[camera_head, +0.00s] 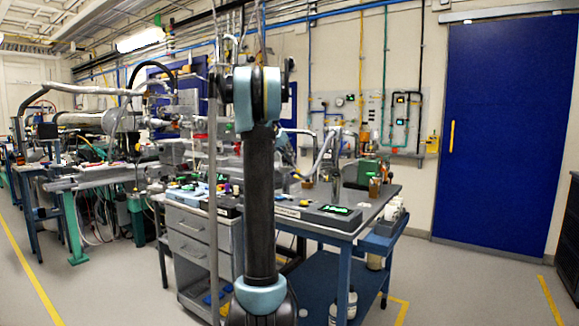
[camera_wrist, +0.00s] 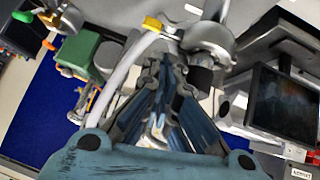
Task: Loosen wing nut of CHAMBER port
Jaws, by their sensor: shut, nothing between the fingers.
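In the wrist view my gripper (camera_wrist: 162,64) points up the picture, its fingers close together with nothing seen between them. Just beyond the fingertips is a rounded metal fitting (camera_wrist: 208,38) with a short black cylinder below it. A small yellow piece (camera_wrist: 152,23) sits at the upper end of a pale hose (camera_wrist: 128,72), left of the fitting. I cannot make out a wing nut clearly, nor read a CHAMBER label. In the head view my arm stands in front of the bench, and I cannot make out the gripper there.
A green box (camera_wrist: 80,48) lies left of the hose, and a dark screen (camera_wrist: 285,105) stands to the right. In the head view, the grey bench (camera_head: 378,200) carries instruments and jars.

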